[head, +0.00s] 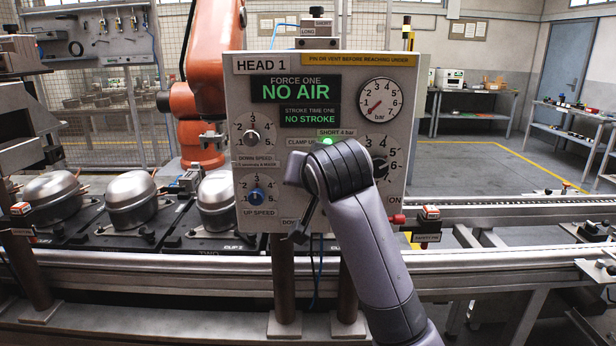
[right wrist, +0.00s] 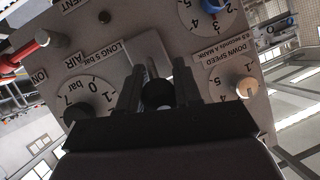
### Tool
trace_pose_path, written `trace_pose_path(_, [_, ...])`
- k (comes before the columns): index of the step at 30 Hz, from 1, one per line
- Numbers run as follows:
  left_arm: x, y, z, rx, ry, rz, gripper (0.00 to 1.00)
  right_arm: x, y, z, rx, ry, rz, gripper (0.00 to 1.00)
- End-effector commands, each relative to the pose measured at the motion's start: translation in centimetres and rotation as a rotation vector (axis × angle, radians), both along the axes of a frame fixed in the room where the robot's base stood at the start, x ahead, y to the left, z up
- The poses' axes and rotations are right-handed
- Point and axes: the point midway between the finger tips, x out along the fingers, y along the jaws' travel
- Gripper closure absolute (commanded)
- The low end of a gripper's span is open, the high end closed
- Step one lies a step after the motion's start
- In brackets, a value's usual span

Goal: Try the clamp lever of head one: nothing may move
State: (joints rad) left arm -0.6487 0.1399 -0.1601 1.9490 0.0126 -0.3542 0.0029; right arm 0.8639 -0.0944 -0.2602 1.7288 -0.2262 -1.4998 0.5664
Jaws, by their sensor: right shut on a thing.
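The head 1 control panel (head: 238,100) stands upright in front of me. Its screens read force one "NO AIR" (head: 295,88) and stroke time one "NO STROKE" (head: 309,119). A small green lamp (head: 327,141) glows near the "CLAMP UP" label. The round gauge (head: 380,99) has its red needle toward the lower left. My right gripper (right wrist: 157,90) is at the panel, shut on the dark round knob (right wrist: 157,95) of the clamp lever, in front of a pale plate. In the head view my right wrist hides the lever. My left gripper is out of view.
Compressors (head: 134,194) sit on dark pallets on the conveyor (head: 130,256) behind the panel, left. An orange robot arm (head: 207,60) stands behind. The floor behind right is clear.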

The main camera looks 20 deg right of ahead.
Motion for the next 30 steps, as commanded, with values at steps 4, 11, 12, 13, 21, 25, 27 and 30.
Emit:
trace_pose_path(4, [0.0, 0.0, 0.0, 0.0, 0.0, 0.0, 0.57, 0.0, 0.0, 0.0, 0.001, -0.002, -0.001, 0.42])
trace_pose_path(11, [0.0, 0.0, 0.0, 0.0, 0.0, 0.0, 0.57, 0.0, 0.0, 0.1, 0.0, -0.003, -0.001, 0.42])
trace_pose_path(12, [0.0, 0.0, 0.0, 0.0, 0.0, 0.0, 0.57, -0.1, 0.0, 0.1, 0.0, -0.003, -0.001, 0.42])
trace_pose_path(13, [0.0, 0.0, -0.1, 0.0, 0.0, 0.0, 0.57, -0.2, 0.0, 0.1, 0.001, -0.003, 0.0, 0.42])
trace_pose_path(21, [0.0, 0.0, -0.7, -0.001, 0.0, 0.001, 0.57, -3.1, 0.3, 1.4, 0.002, -0.006, 0.0, 0.42])
trace_pose_path(25, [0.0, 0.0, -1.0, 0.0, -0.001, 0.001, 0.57, -4.8, 0.4, 2.2, 0.001, -0.006, 0.001, 0.42])
trace_pose_path(27, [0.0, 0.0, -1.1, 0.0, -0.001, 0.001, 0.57, -5.5, 0.5, 2.6, 0.001, -0.005, 0.001, 0.42])
trace_pose_path(30, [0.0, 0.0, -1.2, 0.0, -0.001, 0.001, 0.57, -6.2, 0.5, 2.9, 0.001, -0.004, -0.001, 0.42])
